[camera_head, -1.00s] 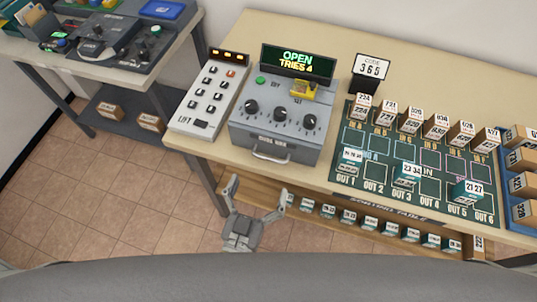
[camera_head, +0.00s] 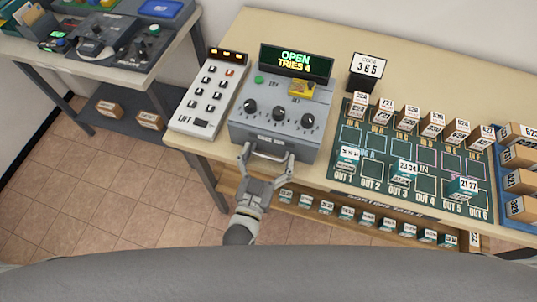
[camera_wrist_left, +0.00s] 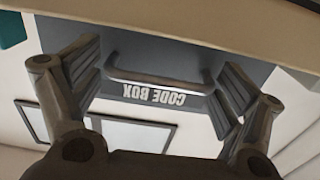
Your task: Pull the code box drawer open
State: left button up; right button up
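The code box (camera_head: 268,131) is a grey box with knobs on the table, and its screen (camera_head: 296,62) reads "OPEN TRIES 4". Its drawer handle (camera_head: 268,156) is a bar on the front, and the drawer looks shut. My left gripper (camera_head: 267,158) is open, with its fingers to either side of the handle. In the left wrist view the handle (camera_wrist_left: 160,76) shows between the spread fingers (camera_wrist_left: 165,85), above the upside-down "CODE BOX" label. I cannot tell whether the fingers touch the handle. My right gripper is not in view.
A keypad panel (camera_head: 208,95) stands just left of the box. A code card (camera_head: 367,70) reads 365. The green sorting mat (camera_head: 345,178) with small boxes lies to the right. A shelf with small boxes (camera_head: 325,207) runs below the table edge. Floor in front is clear.

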pick_arm(q)
jog(key=c, duration=1.1)
jog(key=shift+s, duration=0.2)
jog(key=p+v, duration=0.1)
jog(key=v, duration=0.2)
jog(key=shift+r, duration=0.1)
grip_shut()
jog(key=p+v, duration=0.2)
jog(key=v, duration=0.6)
jog(key=c, duration=0.7)
grip_release()
jog(key=o, duration=1.2)
jog(key=shift+w, duration=0.1)
jog(key=o, duration=0.7)
jog(key=shift+r, duration=0.1)
jog(key=shift+o, duration=1)
